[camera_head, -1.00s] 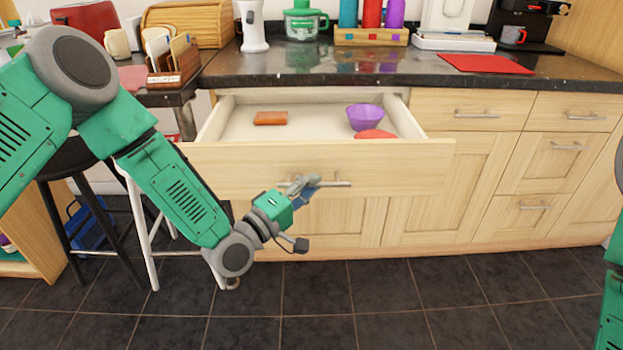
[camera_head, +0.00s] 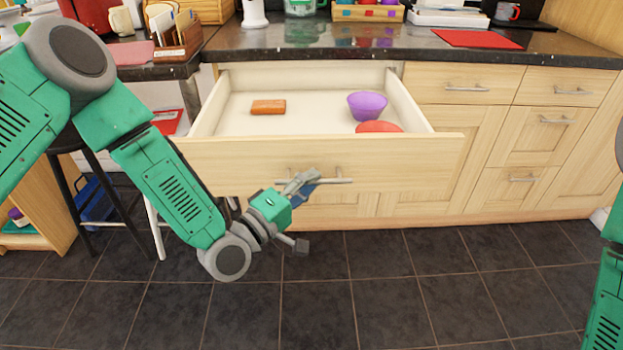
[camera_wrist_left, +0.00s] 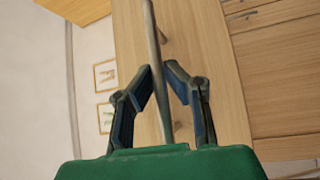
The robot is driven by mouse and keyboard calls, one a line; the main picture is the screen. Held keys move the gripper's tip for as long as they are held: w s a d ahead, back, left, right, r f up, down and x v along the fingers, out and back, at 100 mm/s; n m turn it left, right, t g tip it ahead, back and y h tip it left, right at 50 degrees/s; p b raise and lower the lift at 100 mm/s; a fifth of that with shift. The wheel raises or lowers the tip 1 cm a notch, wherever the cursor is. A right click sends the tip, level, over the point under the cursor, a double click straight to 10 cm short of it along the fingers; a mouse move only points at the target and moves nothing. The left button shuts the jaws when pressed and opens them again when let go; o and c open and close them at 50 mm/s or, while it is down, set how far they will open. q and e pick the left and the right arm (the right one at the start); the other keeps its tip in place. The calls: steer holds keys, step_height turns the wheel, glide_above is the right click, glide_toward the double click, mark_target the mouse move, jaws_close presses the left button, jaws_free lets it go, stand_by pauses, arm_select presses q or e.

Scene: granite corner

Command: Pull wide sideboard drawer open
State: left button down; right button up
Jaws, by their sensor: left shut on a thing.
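The wide sideboard drawer (camera_head: 400,160) stands well open in the head view, its light wood front toward me. Its metal bar handle (camera_head: 328,181) runs across the front. My left gripper (camera_head: 300,185) is at the left part of this handle, its fingers shut on the bar. In the left wrist view the bar (camera_wrist_left: 158,70) passes between the two fingers of the gripper (camera_wrist_left: 163,85). Inside the drawer are an orange-brown block (camera_head: 268,107), a purple bowl (camera_head: 367,105) and a red round item (camera_head: 379,127), partly hidden by the drawer front. My right gripper is out of view.
The dark countertop (camera_head: 300,40) above holds a red mat (camera_head: 477,39) and a wooden letter holder (camera_head: 178,45). A black stool (camera_head: 70,140) stands left of the drawer. Closed drawers (camera_head: 465,85) are on the right. The tiled floor (camera_head: 380,290) in front is clear.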

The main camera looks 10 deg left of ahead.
arm_select(q)
steer(key=shift+a+f, duration=0.15)
steer(key=shift+f, duration=0.25)
steer(key=c, duration=1.6)
jaws_free()
steer(key=shift+r, duration=0.1)
steer(key=shift+a+r, duration=0.1)
steer(key=shift+s+a, duration=0.1)
steer(key=shift+s, duration=0.2)
steer(key=v, duration=1.1)
steer(key=shift+s+a, duration=0.1)
